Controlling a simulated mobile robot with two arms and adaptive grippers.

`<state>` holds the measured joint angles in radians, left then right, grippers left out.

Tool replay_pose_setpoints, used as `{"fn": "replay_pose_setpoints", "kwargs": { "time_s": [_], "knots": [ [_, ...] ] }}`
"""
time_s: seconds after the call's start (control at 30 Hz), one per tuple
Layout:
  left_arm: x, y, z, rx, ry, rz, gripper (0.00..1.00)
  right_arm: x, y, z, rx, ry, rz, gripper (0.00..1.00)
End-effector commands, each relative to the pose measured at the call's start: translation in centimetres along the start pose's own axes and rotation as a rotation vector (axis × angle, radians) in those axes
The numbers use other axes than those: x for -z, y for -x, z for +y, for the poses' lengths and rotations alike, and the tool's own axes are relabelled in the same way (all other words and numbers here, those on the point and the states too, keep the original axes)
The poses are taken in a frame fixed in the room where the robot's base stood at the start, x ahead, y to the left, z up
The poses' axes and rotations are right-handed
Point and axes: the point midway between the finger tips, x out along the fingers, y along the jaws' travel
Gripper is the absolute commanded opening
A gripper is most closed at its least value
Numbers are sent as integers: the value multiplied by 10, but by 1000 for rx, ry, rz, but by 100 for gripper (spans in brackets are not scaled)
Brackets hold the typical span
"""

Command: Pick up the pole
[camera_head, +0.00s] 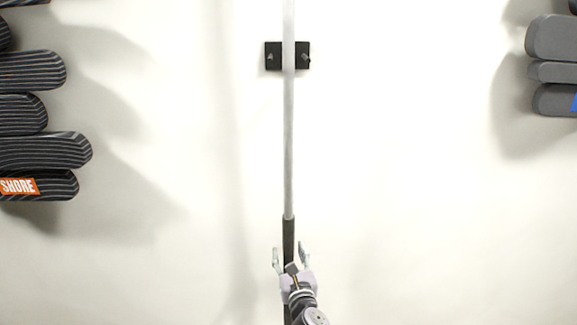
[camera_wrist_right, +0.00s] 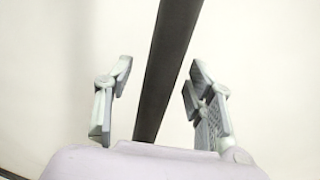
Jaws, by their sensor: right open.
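The pole (camera_head: 289,150) stands upright against the white wall, with a long grey shaft and a black grip (camera_head: 288,232) at its lower part. My right gripper (camera_head: 290,250) is open at the black grip, with one finger on each side of it. In the right wrist view the black part of the pole (camera_wrist_right: 166,65) runs between the two open fingers of the right gripper (camera_wrist_right: 160,90), and gaps show on both sides. I cannot tell how deep the pole sits between the fingers. My left gripper is not in view.
A black wall bracket (camera_head: 273,56) sits at the pole's upper part. Dark striped rounded objects (camera_head: 40,152) stick out on the left, one with an orange "SHORE" label. Grey rounded objects (camera_head: 553,38) stick out at the upper right. The wall beside the pole is clear.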

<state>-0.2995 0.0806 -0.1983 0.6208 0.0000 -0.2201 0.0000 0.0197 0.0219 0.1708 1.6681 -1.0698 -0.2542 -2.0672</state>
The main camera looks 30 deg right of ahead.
Motion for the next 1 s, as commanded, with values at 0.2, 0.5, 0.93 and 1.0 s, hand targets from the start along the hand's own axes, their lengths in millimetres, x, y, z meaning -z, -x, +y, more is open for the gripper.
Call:
{"fn": "replay_pose_setpoints", "kwargs": {
  "time_s": [0.2, 0.5, 0.93, 1.0],
  "knots": [
    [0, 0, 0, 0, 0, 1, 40, 1, -9, 0, 0, 0, 1, 50],
    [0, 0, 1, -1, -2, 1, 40, 0, -9, 0, 0, 0, 1, 38],
    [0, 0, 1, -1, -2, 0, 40, 0, -9, 0, 0, 0, 0, 9],
    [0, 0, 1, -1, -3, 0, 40, 0, -9, 0, 0, 0, 0, 4]
  ]
}}
